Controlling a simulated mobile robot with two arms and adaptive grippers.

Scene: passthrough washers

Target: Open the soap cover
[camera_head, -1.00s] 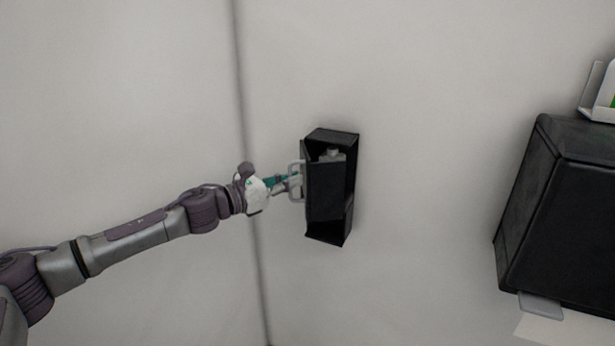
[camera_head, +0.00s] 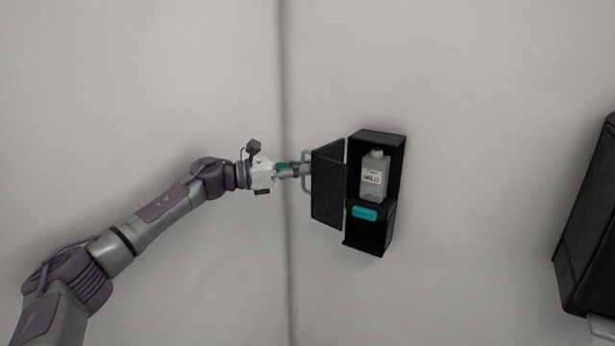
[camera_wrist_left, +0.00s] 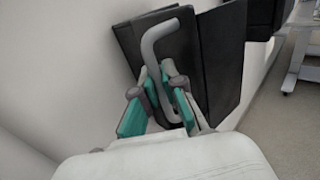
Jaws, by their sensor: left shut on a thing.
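The soap cover (camera_head: 328,186) is a black door swung out to the left of the black wall-mounted soap box (camera_head: 378,138). Inside the open box stand a pale bottle (camera_head: 374,177) and a teal piece (camera_head: 364,213) below it. My left gripper (camera_head: 303,170) is shut on the grey cover handle (camera_head: 306,186) at the cover's left side. In the left wrist view, the teal fingers (camera_wrist_left: 160,98) are around the grey bar handle (camera_wrist_left: 152,45), with the black cover (camera_wrist_left: 222,55) behind it. My right gripper is not in view.
The box hangs on a plain pale wall (camera_head: 480,100) with a vertical seam. Another black dispenser (camera_head: 592,225) is at the right edge. In the left wrist view, a grey table frame (camera_wrist_left: 297,60) stands on the floor at the right.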

